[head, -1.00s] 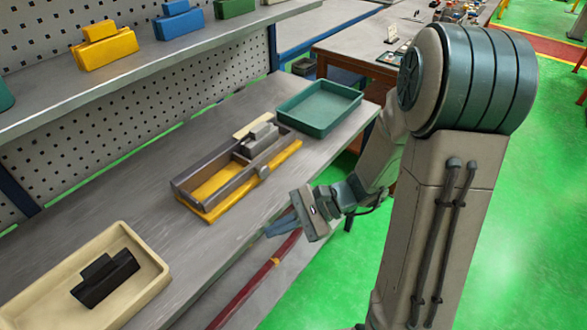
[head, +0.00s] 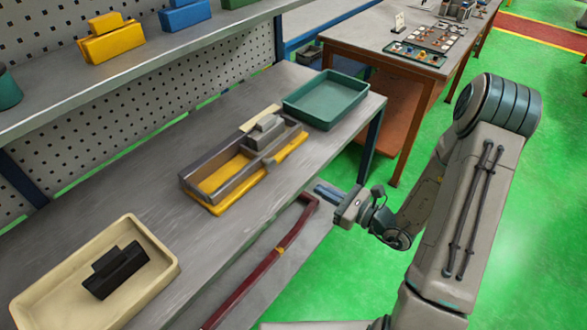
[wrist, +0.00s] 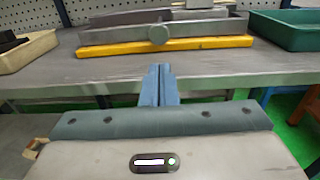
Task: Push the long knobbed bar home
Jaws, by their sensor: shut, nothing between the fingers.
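The fixture has a yellow base (head: 213,208) and grey walls, and sits on the grey workbench. A long grey bar (wrist: 200,29) runs along its near side in the wrist view, with a round knob (wrist: 158,35) facing me. In the head view the knob (head: 268,161) shows as a small lump on the near side. A stepped grey block (head: 266,130) sits at the fixture's right end. My gripper (head: 322,190) is shut and empty, off the bench's front edge and apart from the fixture. In the wrist view its blue fingers (wrist: 159,72) point towards the knob.
A green tray (head: 325,100) stands right of the fixture. A cream tray (head: 160,262) with a black block (head: 115,270) stands at the left. A shelf (head: 150,60) with coloured blocks overhangs the back. The bench between cream tray and fixture is clear.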

